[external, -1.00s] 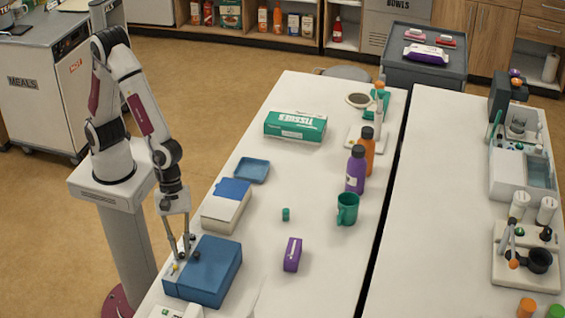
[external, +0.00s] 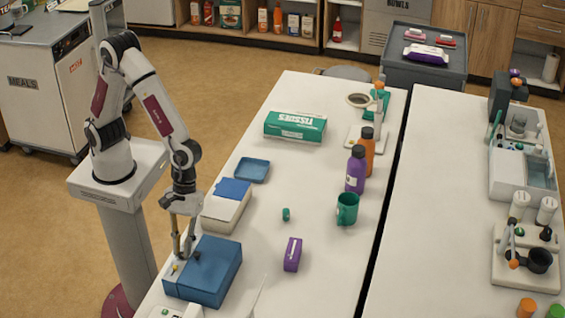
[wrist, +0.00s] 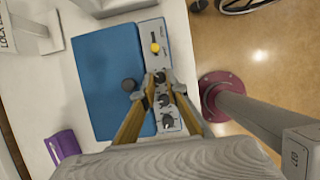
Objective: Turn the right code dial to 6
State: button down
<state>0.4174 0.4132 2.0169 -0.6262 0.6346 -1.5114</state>
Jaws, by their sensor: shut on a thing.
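A blue box (external: 215,275) stands on the near left end of the white table. Its light front panel (wrist: 146,30) carries a yellow knob (wrist: 155,48) and a row of dark dials. My gripper (external: 182,256) points down at this panel. In the wrist view my gripper (wrist: 158,77) has its fingertips closed around the dark dial (wrist: 160,77) nearest the yellow knob. Two other dials, one in the middle (wrist: 163,100) and one at the far end (wrist: 168,122), show between the fingers. The dial numbers are too small to read.
A white and blue box (external: 226,207) stands behind the blue box. A purple box (external: 292,254) and a green mug (external: 347,208) stand to the right, with clear table between.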

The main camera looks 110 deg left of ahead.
jog(key=shift+m, duration=0.4)
jog(key=c, duration=2.3)
grip_release()
jog(key=shift+n, duration=0.5)
jog(key=shift+s+n+t, duration=0.15)
jog(key=shift+n+t, duration=0.25)
jog(key=shift+n, duration=0.55)
jog(key=shift+s+n+t, duration=0.1)
jog(key=shift+n+t, duration=0.3)
jog(key=shift+n, duration=0.95)
jog(key=shift+s+d+n+t+y, duration=0.1)
jog(key=shift+n+t+y, duration=0.25)
jog(key=shift+n, duration=0.65)
jog(key=shift+s+d+n+t+y, duration=0.1)
jog(key=shift+n+t+y, duration=0.25)
jog(key=shift+n, duration=0.65)
